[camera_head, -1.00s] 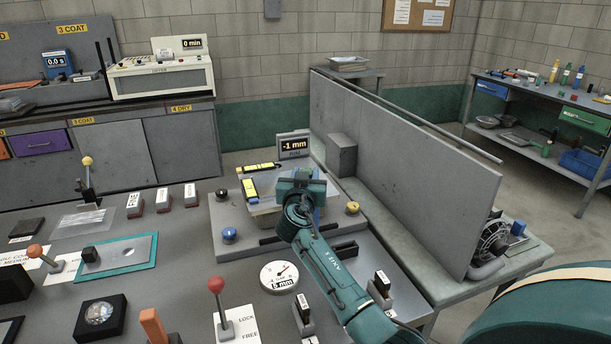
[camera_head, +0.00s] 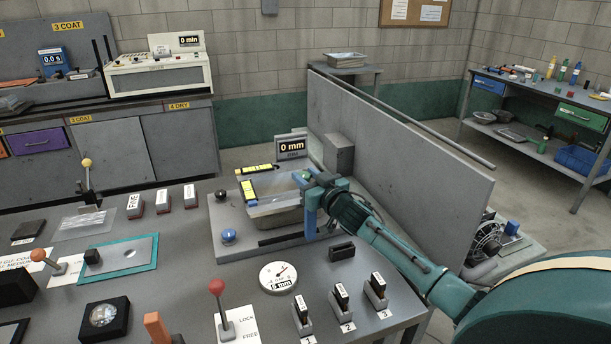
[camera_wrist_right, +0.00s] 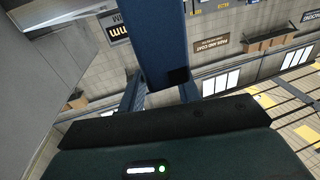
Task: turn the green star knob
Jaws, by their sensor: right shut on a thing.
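A small green piece (camera_head: 305,175), which looks like part of the green star knob, shows at the back right of the grey fixture plate (camera_head: 262,248), beside my right gripper (camera_head: 309,205). The gripper's blue fingers hide most of the knob. The right gripper is shut on it as far as I can tell, with the arm reaching in from the right. In the wrist view a blue finger (camera_wrist_right: 165,45) is in front, and the held part is hidden. The fixture's display (camera_head: 292,146) reads 0 mm. My left gripper is not in view.
A blue knob (camera_head: 228,236) sits at the plate's front left. A round dial (camera_head: 278,277), a red-topped lever (camera_head: 216,287) and several black numbered blocks (camera_head: 342,297) stand in front. A tall grey panel (camera_head: 420,170) rises behind my right forearm.

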